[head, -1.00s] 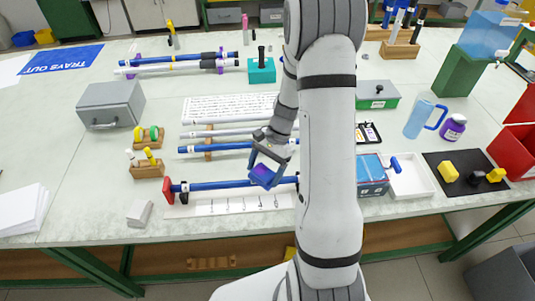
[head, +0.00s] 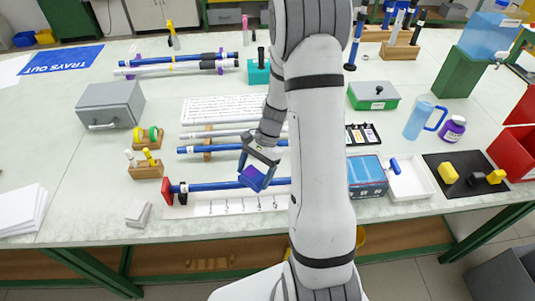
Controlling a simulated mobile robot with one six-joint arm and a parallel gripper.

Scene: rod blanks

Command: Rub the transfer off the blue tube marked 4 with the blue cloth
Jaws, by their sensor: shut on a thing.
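My gripper (head: 258,169) is shut on a folded blue cloth (head: 251,179) with a purple patch, in the head view. The cloth is at the front blue tube (head: 212,186) and hides part of it; I cannot tell whether they touch. This tube lies level, its left end by a red end stop (head: 168,191). My arm hides its right end. No number or transfer can be made out on it. A second blue tube (head: 198,149) lies behind it on a wooden rest, with pale rods farther back.
A white strip with small marks (head: 222,208) lies in front of the tube. A wooden block with yellow-topped items (head: 146,171) and a grey box (head: 110,105) stand left. A blue-topped box (head: 368,176) and white tray (head: 412,181) are right of my arm. The front left table is mostly clear.

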